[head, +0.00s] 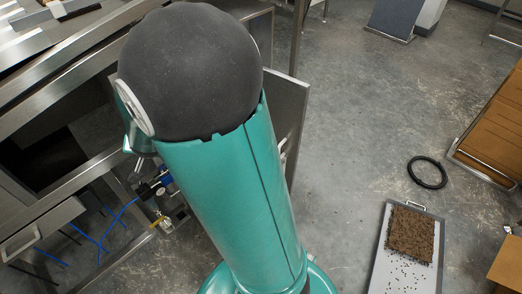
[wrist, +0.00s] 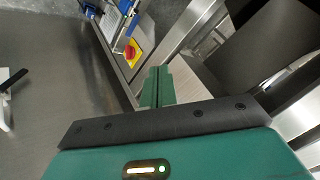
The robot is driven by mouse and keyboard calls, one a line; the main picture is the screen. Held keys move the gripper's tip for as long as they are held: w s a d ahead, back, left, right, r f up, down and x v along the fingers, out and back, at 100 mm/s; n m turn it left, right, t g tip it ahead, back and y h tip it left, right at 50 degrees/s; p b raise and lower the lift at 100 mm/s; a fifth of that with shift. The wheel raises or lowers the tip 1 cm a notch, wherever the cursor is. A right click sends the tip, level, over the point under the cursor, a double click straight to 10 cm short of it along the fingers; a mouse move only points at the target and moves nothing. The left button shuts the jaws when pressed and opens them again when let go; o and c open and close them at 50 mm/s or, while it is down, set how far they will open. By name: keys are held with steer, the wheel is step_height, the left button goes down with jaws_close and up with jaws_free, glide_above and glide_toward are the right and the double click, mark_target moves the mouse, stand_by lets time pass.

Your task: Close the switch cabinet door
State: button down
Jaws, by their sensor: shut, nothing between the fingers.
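The grey steel cabinet door (head: 291,98) shows in the head view behind my arm, standing out from the steel bench frame, so it looks open. My arm hides much of it. In the wrist view a flat grey panel (wrist: 50,60), apparently this door, fills the left side. A white handle with a black lever (wrist: 7,98) is at its left edge. A red and yellow rotary switch (wrist: 131,53) lies beyond the panel's edge. My gripper (wrist: 157,84) is shut and empty, close to the panel's edge; I cannot tell whether it touches. The head view does not show the gripper.
The steel bench (head: 60,110) takes up the left, with blue hoses (head: 95,235) and valve fittings below. To the right lie a black hose ring (head: 427,172), a grey tray of brown granules (head: 378,265) and a wooden bench (head: 495,125). Open floor lies between.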

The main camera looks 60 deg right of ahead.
steer(key=w+d+f+m+h, duration=0.1)
steer(key=d+f, duration=0.2)
steer(key=f, duration=0.1)
steer(key=m+g+h, duration=0.7)
steer(key=g+h, duration=0.2)
steer(key=h, duration=0.6)
glide_toward(290, 155)
steer(key=d, duration=0.7)
steer(key=shift+s+r, duration=0.1)
steer(key=shift+s, duration=0.05)
